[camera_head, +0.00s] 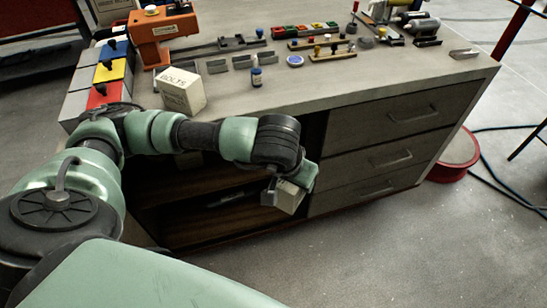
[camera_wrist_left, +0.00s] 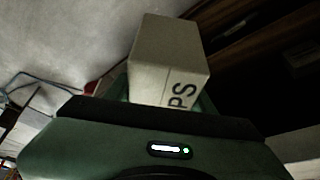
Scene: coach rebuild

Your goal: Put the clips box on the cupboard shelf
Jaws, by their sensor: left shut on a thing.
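The clips box (camera_head: 284,197) is a small pale carton. In the left wrist view the clips box (camera_wrist_left: 168,58) shows the dark letters "PS" on one side. My left gripper (camera_head: 292,183) is shut on it and holds it in front of the open cupboard, below the bench top. The cupboard shelf (camera_head: 226,198) is a brown board inside the dark opening, left of the drawers. My arm hides part of the opening. My right gripper is in neither view.
A box marked "BOLTS" (camera_head: 181,91) stands on the bench top (camera_head: 330,92) near its front edge. Drawers with handles (camera_head: 390,160) adjoin the opening on the right. A red reel (camera_head: 455,160) lies on the floor at the right. The floor before the drawers is clear.

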